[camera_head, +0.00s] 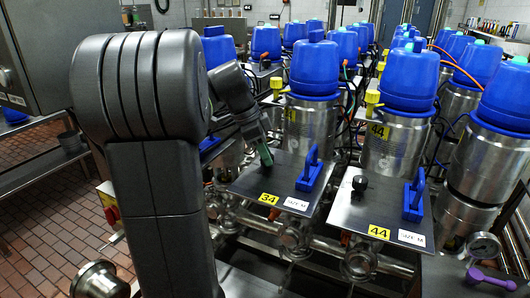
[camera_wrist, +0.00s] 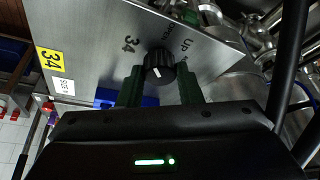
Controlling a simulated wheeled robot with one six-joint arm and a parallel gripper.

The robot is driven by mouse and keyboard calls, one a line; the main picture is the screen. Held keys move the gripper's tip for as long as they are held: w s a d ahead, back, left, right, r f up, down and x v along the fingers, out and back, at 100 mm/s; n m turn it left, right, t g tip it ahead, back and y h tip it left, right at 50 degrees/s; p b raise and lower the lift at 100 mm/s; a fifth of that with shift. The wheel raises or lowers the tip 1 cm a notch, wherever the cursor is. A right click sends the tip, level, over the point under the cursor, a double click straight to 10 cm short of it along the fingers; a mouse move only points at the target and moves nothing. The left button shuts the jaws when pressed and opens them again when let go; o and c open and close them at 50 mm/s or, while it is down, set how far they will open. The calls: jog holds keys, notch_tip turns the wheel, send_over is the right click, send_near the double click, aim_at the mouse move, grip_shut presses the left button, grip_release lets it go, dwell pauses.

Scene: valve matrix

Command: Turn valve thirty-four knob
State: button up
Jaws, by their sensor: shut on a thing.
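The valve thirty-four panel (camera_head: 245,184) is a tilted metal plate with a yellow "34" label and a blue handle (camera_head: 309,170). In the wrist view the plate (camera_wrist: 95,45) shows "34" and "Up" and "Open" lettering around a black round knob (camera_wrist: 160,66) with a white pointer mark. My gripper (camera_wrist: 160,84) has its two dark green fingers on either side of the knob, shut on it. In the head view my gripper (camera_head: 265,154) reaches down to the panel's upper left part, and the knob is hidden there.
The panel marked 44 (camera_head: 372,205) stands to the right, with its own black knob (camera_head: 359,183) and blue handle (camera_head: 414,196). Blue-topped steel valves (camera_head: 395,120) crowd behind. Pipes (camera_head: 295,238) run below the panels. A purple scoop (camera_head: 490,279) lies at the lower right.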

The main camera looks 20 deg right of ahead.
jog(key=shift+m, duration=0.3)
dwell(0.4)
jog(key=o, duration=1)
jog(key=v, duration=1.4)
jog(key=shift+w+d, duration=0.15)
jog(key=shift+w, duration=0.05)
jog(key=shift+f, duration=0.1)
jog(key=x, duration=1.4)
jog(key=shift+s, duration=0.2)
